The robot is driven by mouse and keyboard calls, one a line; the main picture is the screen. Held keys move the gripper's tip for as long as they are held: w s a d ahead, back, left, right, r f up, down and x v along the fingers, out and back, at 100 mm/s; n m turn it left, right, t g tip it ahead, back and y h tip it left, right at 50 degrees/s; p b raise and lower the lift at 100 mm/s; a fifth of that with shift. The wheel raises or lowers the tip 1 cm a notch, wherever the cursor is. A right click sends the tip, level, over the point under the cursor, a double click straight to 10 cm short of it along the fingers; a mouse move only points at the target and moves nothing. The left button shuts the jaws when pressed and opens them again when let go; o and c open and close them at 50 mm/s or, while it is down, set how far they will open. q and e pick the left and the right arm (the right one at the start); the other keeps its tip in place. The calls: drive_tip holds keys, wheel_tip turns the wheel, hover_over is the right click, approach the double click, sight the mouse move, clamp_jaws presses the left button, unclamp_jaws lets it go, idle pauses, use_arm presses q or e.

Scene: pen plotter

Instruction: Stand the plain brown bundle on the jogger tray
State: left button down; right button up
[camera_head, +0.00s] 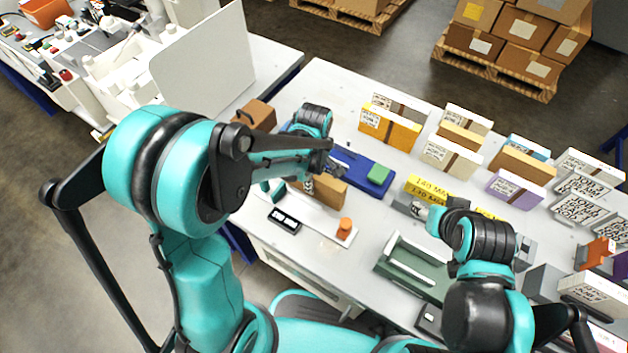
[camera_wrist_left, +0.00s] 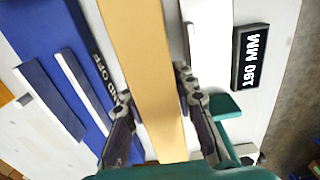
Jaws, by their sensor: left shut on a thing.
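The plain brown bundle (camera_wrist_left: 145,60) fills the middle of the left wrist view as a tan slab between the fingers. My left gripper (camera_wrist_left: 153,88) is shut on it. In the head view the brown bundle (camera_head: 327,190) shows partly beyond my left arm, beside a blue base; the arm covers much of the fingers. A green tray with raised walls (camera_head: 383,268), possibly the jogger tray, stands at the near middle of the table. My right gripper (camera_head: 418,209) is over the table beyond this tray, by yellow measure labels; its finger opening is unclear.
The blue base (camera_head: 350,160) carries a green block (camera_head: 378,174); its lettering ends in "OFF" in the wrist view. Several labelled bundles (camera_head: 390,127) stand at the back and right.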

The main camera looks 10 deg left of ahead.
use_arm(q)
drive_tip(key=c, duration=1.2)
unclamp_jaws()
